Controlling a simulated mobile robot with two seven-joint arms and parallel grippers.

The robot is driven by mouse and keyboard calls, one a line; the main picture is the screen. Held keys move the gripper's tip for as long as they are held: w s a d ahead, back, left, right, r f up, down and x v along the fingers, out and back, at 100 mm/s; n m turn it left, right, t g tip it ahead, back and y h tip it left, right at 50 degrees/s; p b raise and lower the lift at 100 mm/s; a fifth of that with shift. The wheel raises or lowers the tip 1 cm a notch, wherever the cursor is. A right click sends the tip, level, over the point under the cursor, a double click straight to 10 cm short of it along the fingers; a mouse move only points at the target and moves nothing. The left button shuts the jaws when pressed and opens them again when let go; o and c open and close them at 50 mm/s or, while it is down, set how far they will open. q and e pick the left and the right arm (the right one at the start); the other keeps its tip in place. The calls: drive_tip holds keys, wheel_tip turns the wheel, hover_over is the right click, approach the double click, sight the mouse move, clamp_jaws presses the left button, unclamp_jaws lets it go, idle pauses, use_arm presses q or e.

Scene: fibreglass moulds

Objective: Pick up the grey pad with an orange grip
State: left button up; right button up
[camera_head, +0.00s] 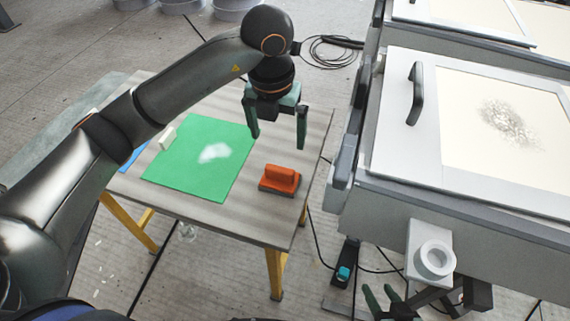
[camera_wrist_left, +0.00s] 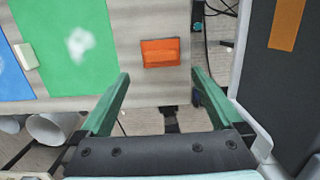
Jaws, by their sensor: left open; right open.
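The grey pad with an orange grip (camera_head: 281,179) lies near the right edge of the small table, beside the green mat. In the left wrist view the orange grip (camera_wrist_left: 160,53) shows ahead of the fingers, between their lines, and little of the grey pad is visible. My left gripper (camera_head: 277,131) is open and empty, pointing down above the table, apart from the pad and behind it in the head view. My right gripper (camera_head: 390,301) is open at the bottom edge, low beside the mould station and far from the pad.
The table (camera_head: 229,220) carries a green mat (camera_head: 190,178) with a white patch, a pale block (camera_head: 167,138) and a blue sheet (camera_head: 133,157). A large mould station (camera_head: 400,170) stands close to the table's right. Cables (camera_head: 335,48) lie on the floor.

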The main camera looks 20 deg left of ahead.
use_arm(q)
hover_over(280, 168)
drive_tip(key=f, duration=0.6)
drive_tip(key=shift+s+a+b, duration=0.1)
drive_tip(key=shift+s+b, duration=0.15)
drive_tip(key=shift+b, duration=0.1)
drive_tip(key=shift+f, duration=0.7)
drive_tip(key=f, duration=0.2)
drive_tip(key=f+b, duration=0.1)
drive_tip(key=f, duration=0.1)
drive_tip(key=shift+w+f, duration=0.2)
drive_tip(key=shift+f, duration=0.2)
drive_tip(key=c, duration=1.2)
use_arm(e)
drive_tip(key=shift+s+d+f, duration=0.15)
drive_tip(key=shift+s+f, duration=0.35)
drive_tip(key=shift+f, duration=0.3)
